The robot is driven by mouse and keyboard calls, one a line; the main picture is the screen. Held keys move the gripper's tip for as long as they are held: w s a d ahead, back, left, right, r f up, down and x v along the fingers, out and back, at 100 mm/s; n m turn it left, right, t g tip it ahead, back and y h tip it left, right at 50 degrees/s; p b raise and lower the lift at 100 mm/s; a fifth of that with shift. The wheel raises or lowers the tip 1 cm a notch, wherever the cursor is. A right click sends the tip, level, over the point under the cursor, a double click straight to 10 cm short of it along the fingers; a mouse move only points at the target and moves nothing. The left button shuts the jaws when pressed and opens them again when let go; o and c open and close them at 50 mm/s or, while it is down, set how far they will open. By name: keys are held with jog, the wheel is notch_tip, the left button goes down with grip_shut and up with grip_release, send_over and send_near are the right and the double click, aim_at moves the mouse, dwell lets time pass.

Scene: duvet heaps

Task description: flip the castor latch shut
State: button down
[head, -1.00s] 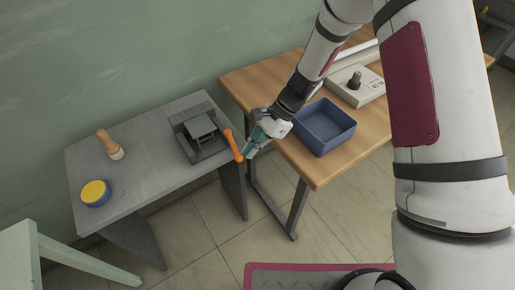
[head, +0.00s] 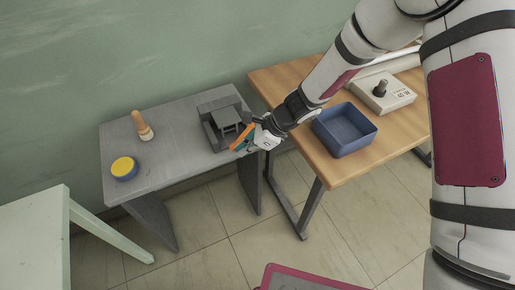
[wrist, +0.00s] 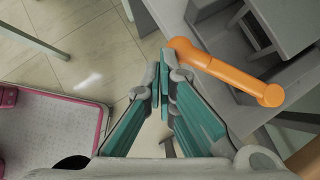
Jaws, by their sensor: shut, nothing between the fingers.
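The latch shows as an orange lever (head: 243,138) at the front right of a dark grey fixture (head: 208,127) on the grey table. In the wrist view the orange lever (wrist: 228,74) runs from beside my fingertips to a rounded end at the right. My gripper (head: 248,148) is at the lever, at the table's right edge. In the wrist view my gripper (wrist: 165,85) has its teal fingers together with nothing between them. One fingertip is right beside the lever's left end; I cannot tell whether they touch. In the head view my gripper partly hides the lever.
A wooden-handled tool (head: 143,126) and a yellow-topped round tub (head: 124,168) stand on the grey table (head: 178,158), left of the fixture. The wooden table (head: 335,172) at right holds a blue tray (head: 345,142) and a box with a black knob (head: 383,93). A pale green table (head: 35,235) is at lower left.

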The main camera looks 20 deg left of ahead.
aim_at(232, 147)
jog(key=a, duration=0.3)
jog(key=shift+w+a, duration=0.15)
jog(key=shift+a, duration=0.05)
jog(key=shift+w+a+b, duration=0.2)
jog(key=shift+a+b, duration=0.05)
jog(key=shift+a, duration=0.4)
jog(key=shift+w+a+b, duration=0.2)
jog(key=shift+a, duration=0.45)
